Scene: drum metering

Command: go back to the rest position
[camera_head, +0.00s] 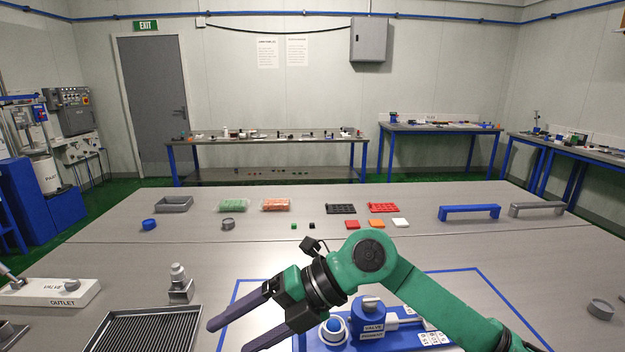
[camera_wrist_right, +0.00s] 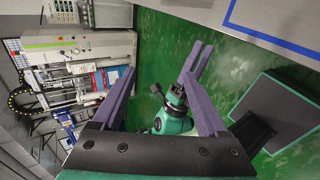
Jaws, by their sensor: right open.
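My right gripper (camera_head: 228,337) comes in from the right in the head view, above the front of the table. Its two purple fingers are apart with nothing between them. In the right wrist view its jaws (camera_wrist_right: 160,85) are also spread and empty, over the green floor. My left gripper (camera_wrist_right: 197,63) shows in the right wrist view beyond those jaws, with two purple fingers side by side; their opening is unclear. It is not seen in the head view.
Below my right arm stands a blue valve unit (camera_head: 368,322) inside a blue outline. A ribbed tray (camera_head: 140,330), a small metal fitting (camera_head: 180,284) and a white outlet block (camera_head: 50,291) lie left. Blue (camera_head: 469,212) and grey (camera_head: 537,209) handles are far right. The table's middle is mostly clear.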

